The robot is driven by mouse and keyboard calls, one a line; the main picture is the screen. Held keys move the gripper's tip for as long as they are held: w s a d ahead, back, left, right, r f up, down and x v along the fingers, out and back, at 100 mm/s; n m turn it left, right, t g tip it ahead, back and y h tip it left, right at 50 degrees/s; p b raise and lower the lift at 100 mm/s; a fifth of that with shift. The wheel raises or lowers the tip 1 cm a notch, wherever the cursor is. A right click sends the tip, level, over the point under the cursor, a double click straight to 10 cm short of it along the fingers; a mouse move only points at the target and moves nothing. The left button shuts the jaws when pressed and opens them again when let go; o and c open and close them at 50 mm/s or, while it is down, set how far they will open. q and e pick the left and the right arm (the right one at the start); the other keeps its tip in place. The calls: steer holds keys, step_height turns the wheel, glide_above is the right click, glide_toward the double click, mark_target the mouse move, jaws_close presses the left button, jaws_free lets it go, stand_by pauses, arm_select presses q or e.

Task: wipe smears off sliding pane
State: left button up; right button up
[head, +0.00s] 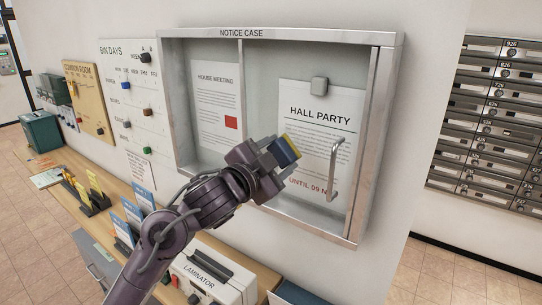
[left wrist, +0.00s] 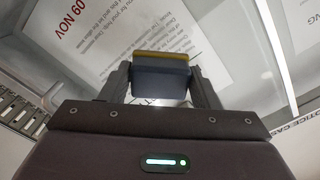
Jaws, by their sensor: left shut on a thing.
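The notice case (head: 280,36) hangs on the wall, with a metal frame and glass front. Its right pane (head: 265,80) covers a HALL PARTY poster (head: 322,130) and carries an upright bar handle (head: 333,168). My left gripper (head: 272,158) is shut on a blue block with a yellow layer (head: 285,151), perhaps a sponge or eraser. The block (left wrist: 160,77) also shows between the fingers in the left wrist view. It is in front of the poster's left edge; I cannot tell whether it touches the glass. I cannot make out smears clearly. My right gripper is not in view.
A wooden counter (head: 189,222) runs below, holding a laminator (head: 210,275), leaflet holders (head: 128,215) and a green box (head: 40,132). A BIN DAYS board (head: 125,75) hangs left of the case. Metal mailboxes (head: 487,125) stand at the right.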

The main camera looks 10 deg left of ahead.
mark_target(304, 146)
arm_select(q)
steer(key=shift+s+d+b, duration=0.3)
steer(key=shift+s+d, duration=0.05)
steer(key=shift+d, duration=0.55)
steer(key=shift+s+d+b, duration=0.3)
steer(key=shift+d, duration=0.6)
steer(key=shift+r+p, duration=0.9)
steer(key=shift+w+a+p, duration=0.3)
steer(key=shift+a+p, duration=0.25)
steer(key=shift+a, duration=0.25)
steer(key=shift+w+a+p, duration=0.2)
steer(key=shift+a, duration=0.35)
steer(key=shift+w+a+p, duration=0.15)
steer(key=shift+w+a, duration=0.05)
steer(key=shift+a, duration=0.3)
steer(key=shift+w+a+p, duration=0.25)
steer(key=shift+a+p, duration=0.15)
steer(key=shift+a, duration=0.3)
steer(key=shift+w+a+f+p, duration=0.1)
steer(key=shift+w+a+p, duration=0.1)
steer(key=shift+a, duration=0.35)
steer(key=shift+w+a+p, duration=0.1)
steer(key=shift+w+a, duration=0.1)
steer(key=shift+a, duration=0.35)
steer(key=shift+s, duration=0.1)
steer(key=shift+v, duration=2.95)
